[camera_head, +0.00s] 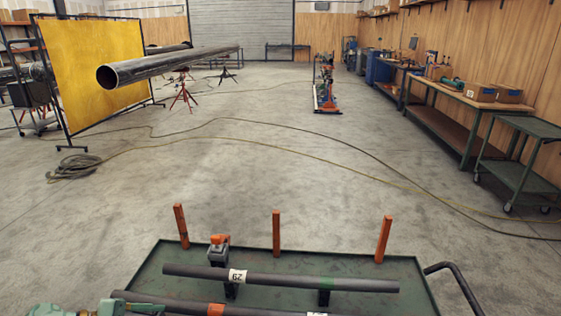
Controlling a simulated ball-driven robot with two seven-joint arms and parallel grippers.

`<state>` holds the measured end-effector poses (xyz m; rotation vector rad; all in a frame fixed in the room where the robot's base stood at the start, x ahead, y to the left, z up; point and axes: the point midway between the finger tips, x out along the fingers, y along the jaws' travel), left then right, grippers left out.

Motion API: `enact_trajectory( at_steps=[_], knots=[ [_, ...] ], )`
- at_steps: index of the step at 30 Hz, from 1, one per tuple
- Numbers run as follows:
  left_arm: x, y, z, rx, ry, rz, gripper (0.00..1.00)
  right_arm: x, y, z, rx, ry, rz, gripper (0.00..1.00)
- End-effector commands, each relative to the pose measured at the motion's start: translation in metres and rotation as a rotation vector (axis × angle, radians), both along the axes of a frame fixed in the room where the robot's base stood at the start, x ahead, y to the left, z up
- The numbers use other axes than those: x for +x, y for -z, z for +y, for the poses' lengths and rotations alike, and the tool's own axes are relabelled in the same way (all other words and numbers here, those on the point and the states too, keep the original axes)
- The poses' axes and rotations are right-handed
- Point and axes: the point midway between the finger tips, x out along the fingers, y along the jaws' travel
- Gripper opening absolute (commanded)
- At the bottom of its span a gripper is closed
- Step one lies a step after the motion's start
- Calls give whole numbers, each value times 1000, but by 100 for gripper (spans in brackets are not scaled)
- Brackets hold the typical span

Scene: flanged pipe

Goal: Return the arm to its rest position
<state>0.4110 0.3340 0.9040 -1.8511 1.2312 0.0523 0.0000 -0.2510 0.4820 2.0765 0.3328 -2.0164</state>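Neither of my grippers and no part of my arms that I can make out shows in the head view. A long dark steel pipe (170,66) with an open near end lies across red stands (183,92) at the upper left. No gripper is near it. No flange can be made out on its near end.
A green cart (408,277) stands close in front. It carries dark bars (280,280), orange posts (276,232), an orange-topped clamp (218,248), and a teal tool (75,310) cut off below. A yellow screen (92,72) stands left, workbenches (460,98) right. Cables cross open floor.

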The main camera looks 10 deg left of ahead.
Motion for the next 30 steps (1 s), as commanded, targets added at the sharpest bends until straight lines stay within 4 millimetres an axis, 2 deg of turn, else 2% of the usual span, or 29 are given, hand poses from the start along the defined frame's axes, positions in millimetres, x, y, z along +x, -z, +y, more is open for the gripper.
enact_trajectory(
  at_steps=[8, 13, 17, 20, 24, 30],
  knots=[
    [13, -9, -32, -66, -133, -175, 59, 4, 0, -11, -14, -3, -7, 36],
    [21, -21, -49, -106, -318, -298, 59, 3, 0, -6, -7, -2, -4, 36],
    [22, -29, -53, -108, -544, -360, 59, 3, 0, -2, -2, 0, -4, 36],
    [10, -29, -46, -67, -787, -343, 59, 3, 0, 3, 4, 1, -4, 36],
    [-24, -14, -32, 64, -1064, -202, 59, 2, 0, 5, 7, 0, -3, 36],
    [-77, 5, -29, 237, -1228, 35, 59, 2, 0, 2, 2, -2, -3, 36]
  ],
)
